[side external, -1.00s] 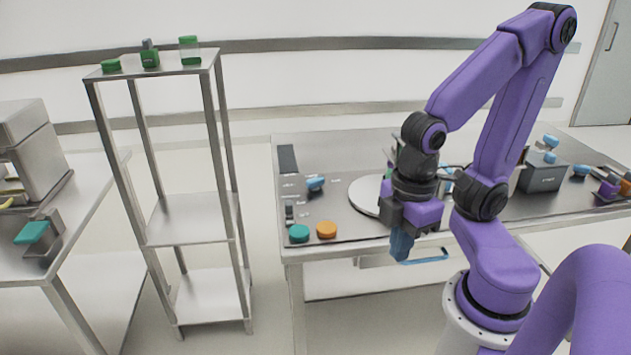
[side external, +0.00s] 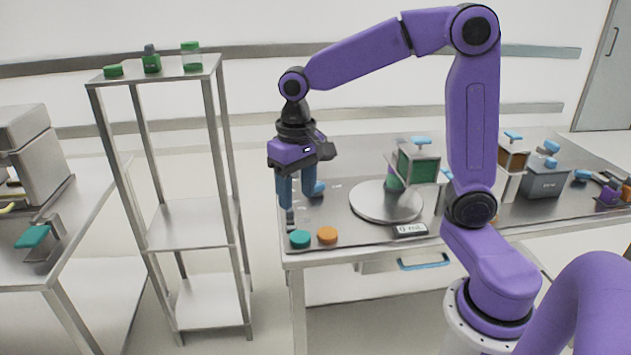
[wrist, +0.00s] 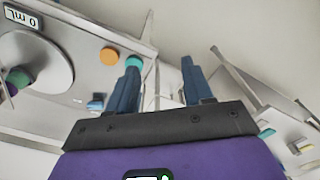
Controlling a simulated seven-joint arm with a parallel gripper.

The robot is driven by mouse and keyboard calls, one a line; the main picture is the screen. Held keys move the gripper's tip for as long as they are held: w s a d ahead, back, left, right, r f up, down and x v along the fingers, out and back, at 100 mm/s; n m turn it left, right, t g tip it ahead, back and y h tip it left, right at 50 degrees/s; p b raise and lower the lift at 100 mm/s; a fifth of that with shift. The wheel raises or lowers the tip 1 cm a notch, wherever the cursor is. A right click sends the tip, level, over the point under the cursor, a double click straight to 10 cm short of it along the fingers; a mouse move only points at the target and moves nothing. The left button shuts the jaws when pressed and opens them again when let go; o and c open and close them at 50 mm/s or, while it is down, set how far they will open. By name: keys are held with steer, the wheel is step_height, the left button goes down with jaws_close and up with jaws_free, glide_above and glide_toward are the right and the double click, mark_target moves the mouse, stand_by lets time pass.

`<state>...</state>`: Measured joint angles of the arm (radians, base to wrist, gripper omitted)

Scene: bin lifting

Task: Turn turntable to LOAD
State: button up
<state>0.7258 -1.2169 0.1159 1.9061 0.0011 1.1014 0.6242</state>
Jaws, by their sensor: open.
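The turntable (side external: 372,208) is a pale round disc on the metal bench, with a green and purple item (side external: 394,182) standing on it. The disc also shows at the left of the wrist view (wrist: 38,62). A blue-handled control (side external: 318,188) sits on the panel left of the disc, near small markings too small to read. My gripper (side external: 298,202) is open and empty, fingers pointing down, over the bench's left end beside that control. In the wrist view its blue fingers (wrist: 158,75) are apart with nothing between them.
A teal button (side external: 300,238) and an orange button (side external: 327,235) sit at the bench's front left. A "0 mL" display (side external: 410,230) and a green-filled dispenser (side external: 418,168) stand by the disc. A metal shelf (side external: 190,222) stands left, across a floor gap.

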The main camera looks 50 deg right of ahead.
steer(key=w+d+m, duration=0.6)
steer(key=w, duration=0.3)
steer(key=m, duration=1.4)
glide_above(316, 189)
steer(key=d, duration=0.1)
step_height(316, 189, down, 3)
steer(key=f, duration=1.1)
steer(key=w+f, duration=0.1)
steer(key=f, duration=0.4)
steer(key=shift+f, duration=0.15)
jaws_close()
